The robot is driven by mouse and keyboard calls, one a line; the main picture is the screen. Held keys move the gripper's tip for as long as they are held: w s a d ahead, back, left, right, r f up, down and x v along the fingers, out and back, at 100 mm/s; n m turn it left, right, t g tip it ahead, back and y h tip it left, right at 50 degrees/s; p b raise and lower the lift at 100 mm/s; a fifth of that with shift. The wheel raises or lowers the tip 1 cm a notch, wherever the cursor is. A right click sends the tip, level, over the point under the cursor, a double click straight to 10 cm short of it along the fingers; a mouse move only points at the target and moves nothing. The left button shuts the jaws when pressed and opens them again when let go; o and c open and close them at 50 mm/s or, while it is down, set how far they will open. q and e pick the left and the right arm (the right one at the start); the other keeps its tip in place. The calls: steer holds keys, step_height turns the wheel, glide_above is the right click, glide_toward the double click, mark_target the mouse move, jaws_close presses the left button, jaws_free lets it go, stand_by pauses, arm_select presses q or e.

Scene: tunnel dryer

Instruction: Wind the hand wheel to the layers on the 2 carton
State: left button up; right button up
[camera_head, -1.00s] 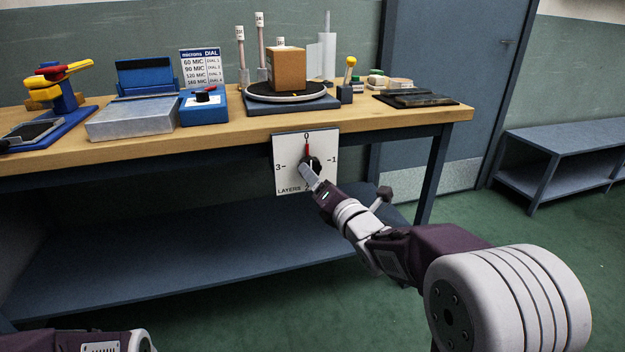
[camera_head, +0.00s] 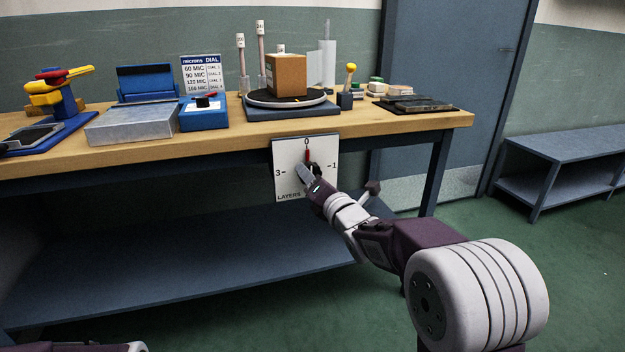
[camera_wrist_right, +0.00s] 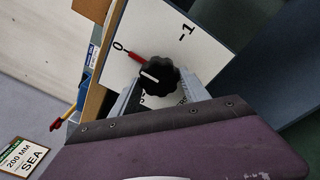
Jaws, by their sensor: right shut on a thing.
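A white dial plate (camera_head: 290,185) marked LAYERS hangs at the table's front edge, with 0 at top, 1 at right and 3 at left. A red pointer (camera_head: 307,155) aims at the 0. The black knob (camera_wrist_right: 158,74) in the plate's middle is the hand wheel; it has a white line on top. My right gripper (camera_head: 308,172) is shut on it, one finger on each side in the right wrist view. The plate's lower part is partly hidden by the gripper. A brown carton (camera_head: 290,90) stands on the round turntable (camera_head: 262,98); its label is too small to read. My left gripper is out of view.
On the table are a blue dial box (camera_head: 204,112), a microns card (camera_head: 201,75), a metal block (camera_head: 132,122), a yellow-knobbed lever (camera_head: 350,75) and a dark flat pad (camera_head: 425,105). A lower shelf (camera_head: 190,270) lies below. A bench (camera_head: 560,150) stands at right.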

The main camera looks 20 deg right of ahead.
steer(key=shift+f, duration=0.1)
steer(key=shift+r+n+h+b, duration=0.15)
steer(key=shift+n+h+b, duration=0.6)
steer(key=shift+n, duration=4.9)
steer(key=shift+r+n+h+b, duration=0.1)
steer(key=shift+n+h+b, duration=0.65)
steer(key=shift+n, duration=4.95)
steer(key=shift+r+n+h+b, duration=0.15)
steer(key=shift+n+h+b, duration=0.6)
steer(key=shift+n, duration=4.9)
steer(key=shift+y+b, duration=0.3)
steer(key=shift+y, duration=0.05)
